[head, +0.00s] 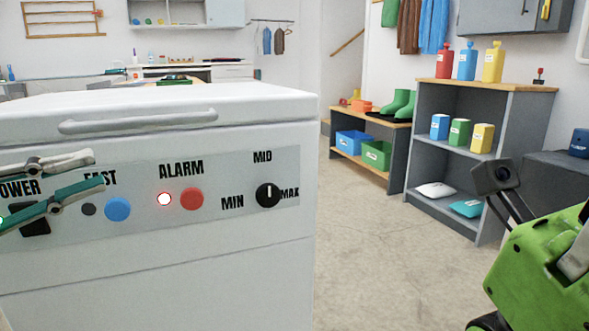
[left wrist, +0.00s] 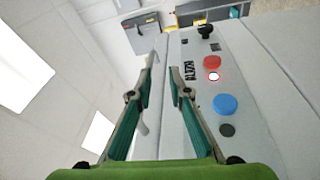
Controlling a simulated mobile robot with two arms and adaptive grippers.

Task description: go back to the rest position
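My left gripper (head: 98,168) reaches in from the left in front of the white chest freezer's control panel. Its two teal-padded fingers are apart with nothing between them, and they cover part of the POWER area. In the left wrist view the open fingers (left wrist: 161,75) point along the freezer front, with the panel just to their right. The green body with a small black camera (head: 495,176) at the lower right is part of my right arm. The right fingers are out of sight.
The freezer lid (head: 160,98) is down. A grey shelf (head: 410,150) with bottles stands right. The floor (head: 365,250) between is clear.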

